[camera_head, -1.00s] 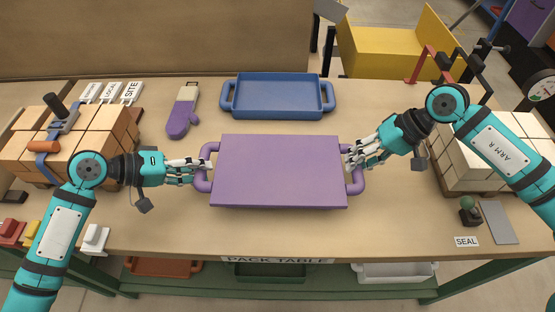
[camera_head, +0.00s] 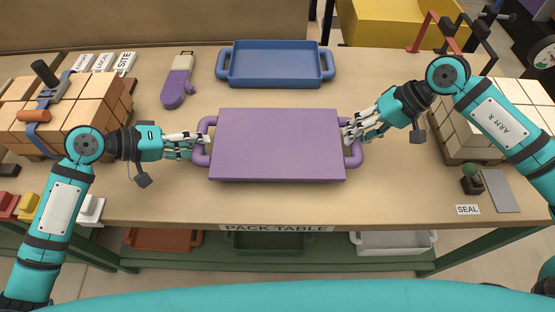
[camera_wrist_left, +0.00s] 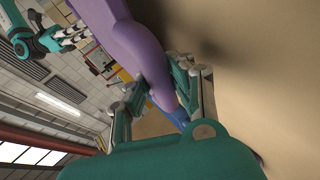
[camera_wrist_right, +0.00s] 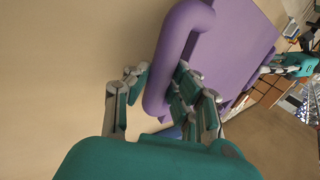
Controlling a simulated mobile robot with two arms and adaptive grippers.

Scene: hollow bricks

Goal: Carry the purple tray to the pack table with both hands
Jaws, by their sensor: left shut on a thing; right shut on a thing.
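The purple tray (camera_head: 277,145) is level over the middle of the pack table (camera_head: 160,205), showing a flat top face with a loop handle on each side. I cannot tell whether its underside touches the table. My left gripper (camera_head: 203,142) is shut on the left handle; the left wrist view shows its fingers on both sides of the purple handle (camera_wrist_left: 140,50). My right gripper (camera_head: 350,135) is shut on the right handle, and the right wrist view shows that handle (camera_wrist_right: 172,55) between its fingers.
A blue tray (camera_head: 327,82) lies behind the purple one, beside a purple-and-tan mitt (camera_head: 178,84). Brick stacks stand at the left (camera_head: 100,98) and right (camera_head: 452,135). A SEAL sign (camera_head: 467,210) and grey pad (camera_head: 502,190) are front right. Bare tabletop lies in front.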

